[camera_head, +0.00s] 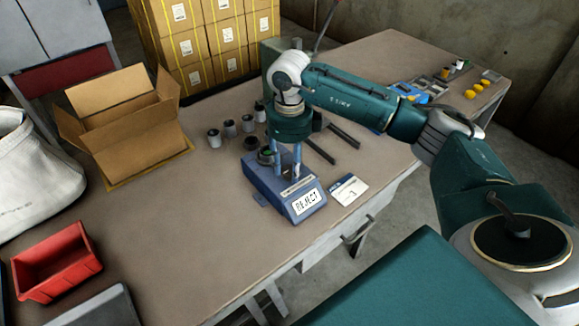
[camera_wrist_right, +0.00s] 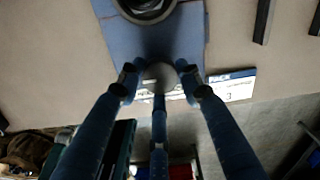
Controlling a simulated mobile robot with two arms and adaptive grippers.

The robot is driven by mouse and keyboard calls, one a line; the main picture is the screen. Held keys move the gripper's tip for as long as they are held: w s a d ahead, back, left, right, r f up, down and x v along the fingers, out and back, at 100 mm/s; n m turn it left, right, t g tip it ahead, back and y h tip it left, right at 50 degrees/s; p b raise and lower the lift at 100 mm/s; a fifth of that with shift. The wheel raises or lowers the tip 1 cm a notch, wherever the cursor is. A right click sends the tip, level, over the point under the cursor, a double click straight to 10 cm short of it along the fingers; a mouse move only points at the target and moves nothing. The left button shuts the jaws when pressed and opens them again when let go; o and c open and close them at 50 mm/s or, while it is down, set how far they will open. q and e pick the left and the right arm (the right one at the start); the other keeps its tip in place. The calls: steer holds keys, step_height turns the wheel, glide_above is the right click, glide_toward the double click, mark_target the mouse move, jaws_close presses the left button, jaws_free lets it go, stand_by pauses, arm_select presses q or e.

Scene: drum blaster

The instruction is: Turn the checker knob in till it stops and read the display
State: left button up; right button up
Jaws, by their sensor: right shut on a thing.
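The blue checker (camera_head: 262,182) stands on the table near its front edge. Its display (camera_head: 307,201) reads REJECT. A round dark-rimmed seat with something in it (camera_head: 266,157) is at the checker's back; the ring also shows in the right wrist view (camera_wrist_right: 148,10). My right gripper (camera_head: 288,172) points down over the checker, just behind the display. In the right wrist view its three fingers (camera_wrist_right: 160,82) are closed around the grey round knob (camera_wrist_right: 160,72). The fingers hide the knob in the head view. My left gripper is not in view.
Several small dark cylinders (camera_head: 230,129) stand behind the checker. A white card (camera_head: 348,190) lies at its right, and dark bars (camera_head: 343,136) lie beyond. An open carton (camera_head: 130,130) and red bin (camera_head: 55,262) are at left.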

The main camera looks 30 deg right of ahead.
mark_target(290, 169)
steer(key=shift+m, duration=0.9)
stand_by(0.5)
steer(key=o, duration=1.1)
steer(key=shift+o, duration=0.2)
step_height(290, 169, up, 12)
